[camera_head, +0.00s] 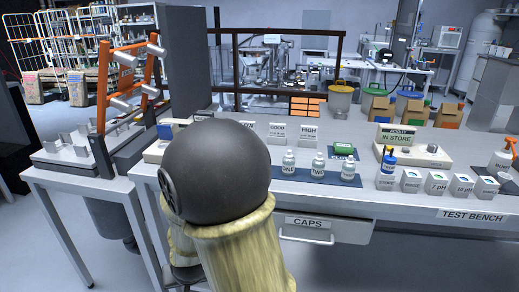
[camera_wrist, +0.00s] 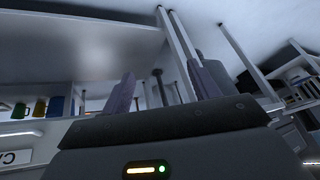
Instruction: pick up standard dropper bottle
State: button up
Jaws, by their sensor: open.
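Three small pale bottles with white labels, a left one (camera_head: 289,162), a middle one (camera_head: 318,166) and a right one (camera_head: 347,169), stand upright in a row on a dark blue mat (camera_head: 270,174) on the test bench. Their label print is too small to tell which is the standard one. My gripper (camera_wrist: 160,88) shows in the wrist view, with its two fingers apart and nothing seen between them. In the head view my arm hides it. No dropper bottle shows in the wrist view, which looks toward the bench's underside and legs.
The bench (camera_head: 420,207) has a CAPS drawer (camera_head: 325,229) under its front. A green item (camera_head: 343,148) lies behind the bottles. A rack (camera_head: 125,85) stands left.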

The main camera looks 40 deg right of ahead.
jog(key=w+d+r+m+t+h+p, duration=0.3)
jog(key=w+d+r+m+h+p, duration=0.3)
jog(key=d+p, duration=0.4)
jog(key=s+d+r+m+h+p, duration=0.1)
jog(key=s+d+r+h+p, duration=0.1)
jog(key=r, duration=0.4)
jog(key=s+d+r+m+h+p, duration=0.1)
jog(key=s+d+r+h+p, duration=0.1)
jog(key=d+r+h+p, duration=0.2)
jog(key=r+h+p, duration=0.1)
jog(key=h, duration=0.2)
jog(key=shift+r, duration=0.4)
jog(key=shift+d, duration=0.1)
jog(key=p+x, duration=0.3)
jog(key=x, duration=0.9)
jog(key=shift+w+r, duration=0.15)
jog(key=shift+r, duration=0.05)
jog(key=p+x, duration=0.2)
jog(key=x, duration=0.3)
jog(key=shift+d, duration=0.1)
